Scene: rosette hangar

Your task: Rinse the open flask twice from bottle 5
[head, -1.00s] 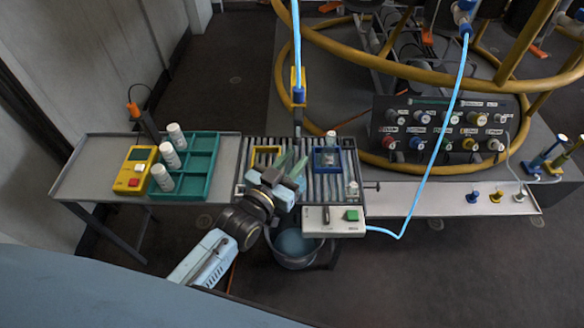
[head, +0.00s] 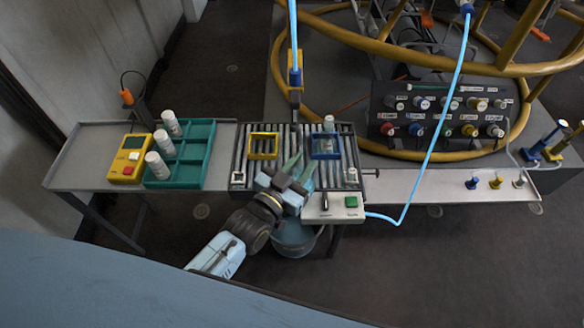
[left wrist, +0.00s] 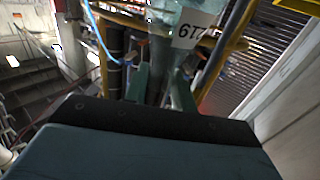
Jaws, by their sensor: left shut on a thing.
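My left gripper (head: 297,168) is over the front part of the slatted rack, between the yellow frame (head: 263,146) and the blue frame (head: 325,147). In the left wrist view its green fingers (left wrist: 163,85) are shut on a glassy thing, mostly hidden; a white label (left wrist: 193,30) with partly readable marks shows by it. A white-capped vessel (head: 329,124) stands at the blue frame; I cannot tell whether it is the flask. Three white bottles (head: 165,143) stand in the green tray; their numbers are unreadable. My right gripper is not in view.
The green tray (head: 208,157) has empty compartments on its right. A yellow box (head: 130,158) stands left of it. A blue bucket (head: 292,238) is below. A blue hose (head: 437,135) crosses at right.

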